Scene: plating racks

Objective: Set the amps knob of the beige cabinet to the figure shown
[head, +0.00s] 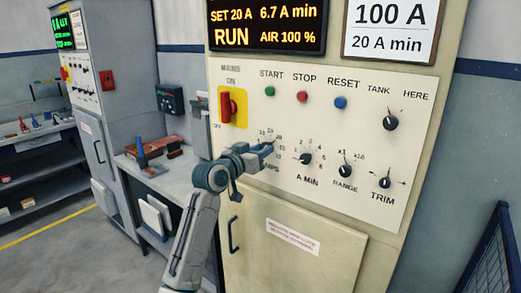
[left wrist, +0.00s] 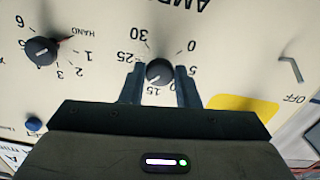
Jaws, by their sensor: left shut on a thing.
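The beige cabinet (head: 285,215) stands in the middle of the head view. Its display (head: 266,25) reads SET 20 A, 6.7 A min, RUN, AIR 100 %. A white card (head: 390,30) beside it reads 100 A, 20 A min. My left gripper (head: 266,147) is at the amps dial and mostly hides the knob in the head view. In the left wrist view, which is upside down, the black amps knob (left wrist: 158,71) sits between the fingers, which are shut on it. Figures 0, 15, 25 and 30 show around it. I cannot read its pointer surely. My right gripper is not in view.
The A MIN knob (head: 305,160) is close to the right of my gripper. The RANGE knob (head: 345,170) and TRIM knob (head: 384,183) lie beyond. The red main switch (head: 228,105) is above left. A grey cabinet (head: 90,120) stands at left; a blue mesh rack (head: 495,255) at lower right.

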